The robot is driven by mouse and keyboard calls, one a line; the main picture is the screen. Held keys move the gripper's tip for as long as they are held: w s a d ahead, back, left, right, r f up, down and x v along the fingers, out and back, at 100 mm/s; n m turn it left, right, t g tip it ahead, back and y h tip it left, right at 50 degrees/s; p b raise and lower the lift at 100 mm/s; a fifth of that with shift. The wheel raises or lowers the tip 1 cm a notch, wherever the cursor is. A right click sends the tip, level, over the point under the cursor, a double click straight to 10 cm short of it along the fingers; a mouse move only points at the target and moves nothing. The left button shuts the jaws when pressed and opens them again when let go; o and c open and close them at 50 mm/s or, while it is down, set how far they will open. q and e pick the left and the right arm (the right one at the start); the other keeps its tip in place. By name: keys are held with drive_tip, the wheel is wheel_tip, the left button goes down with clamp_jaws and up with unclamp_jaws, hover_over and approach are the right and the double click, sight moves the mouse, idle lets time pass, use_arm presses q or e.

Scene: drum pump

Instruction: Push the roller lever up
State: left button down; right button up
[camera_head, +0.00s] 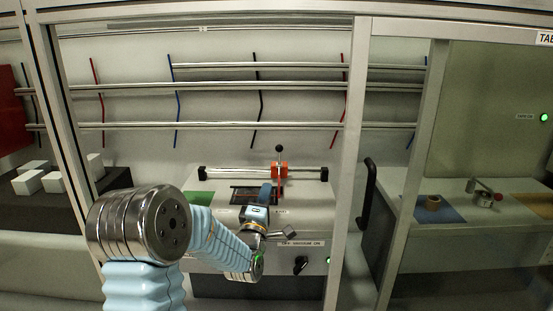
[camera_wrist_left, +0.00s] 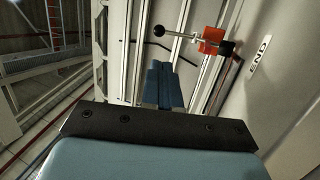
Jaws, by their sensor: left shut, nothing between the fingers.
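The lever (camera_head: 279,156) is a thin metal rod with a black ball on its end, mounted on an orange-red block (camera_head: 280,170) on the grey machine. In the head view the rod stands up, ball at the top. In the left wrist view the lever (camera_wrist_left: 180,34) runs from the ball to the red block (camera_wrist_left: 212,40). My left gripper (camera_head: 265,189) is shut and empty, with its blue fingers just left of and below the block. Its fingertips also show in the left wrist view (camera_wrist_left: 158,66), apart from the lever in that picture. My right gripper is not in view.
A metal roller bar (camera_head: 230,173) with black ends runs along the machine (camera_head: 310,220). A frame post (camera_head: 350,160) and black handle (camera_head: 367,195) stand to the right. White blocks (camera_head: 28,182) lie at far left. Metal rails (camera_head: 230,88) cross the back wall.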

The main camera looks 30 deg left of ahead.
sight(277, 146)
use_arm(q)
drive_tip(key=p+x, duration=0.1)
drive_tip(key=x, duration=1.2)
drive_tip(key=shift+w+p, duration=0.35)
drive_tip(key=shift+p, duration=0.05)
drive_tip(key=shift+a+r, duration=0.1)
drive_tip(key=shift+r, duration=0.2)
drive_tip(key=shift+w+a+r+g+p, duration=0.3)
drive_tip(key=shift+r+g+p, duration=0.3)
drive_tip(key=shift+g+p, duration=0.15)
drive_tip(key=shift+w+a+r+n+g+h+p, duration=0.25)
drive_tip(key=shift+w+r+n+g+p, duration=0.2)
drive_tip(key=shift+g+p, duration=0.25)
drive_tip(key=w+g+p, duration=0.1)
drive_tip(key=p, duration=0.1)
drive_tip(key=w+a+r+g+h+p, duration=0.1)
drive_tip(key=p, duration=0.2)
drive_tip(key=shift+r+g, duration=0.2)
drive_tip(key=shift+g, duration=0.15)
drive_tip(key=shift+w+a+n+g+p, duration=0.2)
drive_tip(key=shift+g+p, duration=0.3)
drive_tip(key=shift+p, duration=0.45)
drive_tip(key=shift+f, duration=0.1)
